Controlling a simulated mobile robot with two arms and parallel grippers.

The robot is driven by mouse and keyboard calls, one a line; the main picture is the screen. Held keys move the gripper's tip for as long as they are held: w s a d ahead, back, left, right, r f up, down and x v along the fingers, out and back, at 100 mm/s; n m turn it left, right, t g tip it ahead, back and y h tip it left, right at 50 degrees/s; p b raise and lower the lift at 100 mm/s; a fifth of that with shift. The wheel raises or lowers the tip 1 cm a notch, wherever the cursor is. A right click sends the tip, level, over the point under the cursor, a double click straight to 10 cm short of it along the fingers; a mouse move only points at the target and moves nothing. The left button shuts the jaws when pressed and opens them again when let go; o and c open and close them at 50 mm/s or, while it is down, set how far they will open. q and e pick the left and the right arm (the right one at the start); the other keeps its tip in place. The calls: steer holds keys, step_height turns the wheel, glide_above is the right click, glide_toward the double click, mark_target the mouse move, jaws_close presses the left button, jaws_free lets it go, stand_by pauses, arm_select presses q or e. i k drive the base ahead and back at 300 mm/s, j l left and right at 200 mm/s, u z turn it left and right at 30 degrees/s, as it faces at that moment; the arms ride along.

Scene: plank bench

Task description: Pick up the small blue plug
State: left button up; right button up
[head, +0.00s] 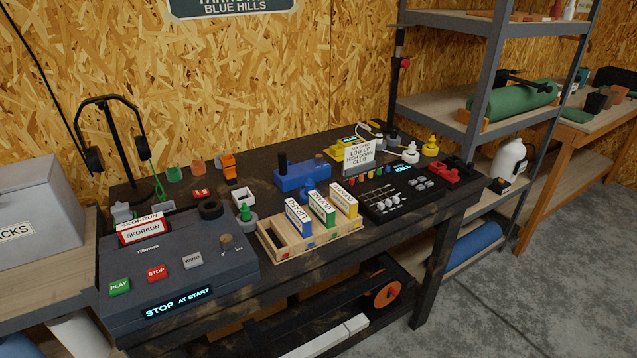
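A small blue rounded piece (308,188), which looks like the small blue plug, is on the dark plank bench (265,172). It is just in front of a larger blue block (290,181) with a black upright post. I cannot tell whether the two touch. Neither of my grippers is in view.
A wooden rack (310,250) holds blue, green and yellow labelled boxes. A grey button console (175,270) is at left, a black mixer panel (390,203) at right. Green (246,220), white (410,152) and yellow (430,146) plug-like pieces stand nearby. Free bench room is scant.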

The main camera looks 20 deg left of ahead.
mark_target(309, 185)
steer(key=u, duration=1.25)
steer(key=i+l+u, duration=0.1)
steer(key=l, duration=0.3)
steer(key=i+l+u, duration=0.1)
steer(key=l, duration=0.35)
steer(key=i+l+u, duration=0.15)
steer(key=l, duration=0.25)
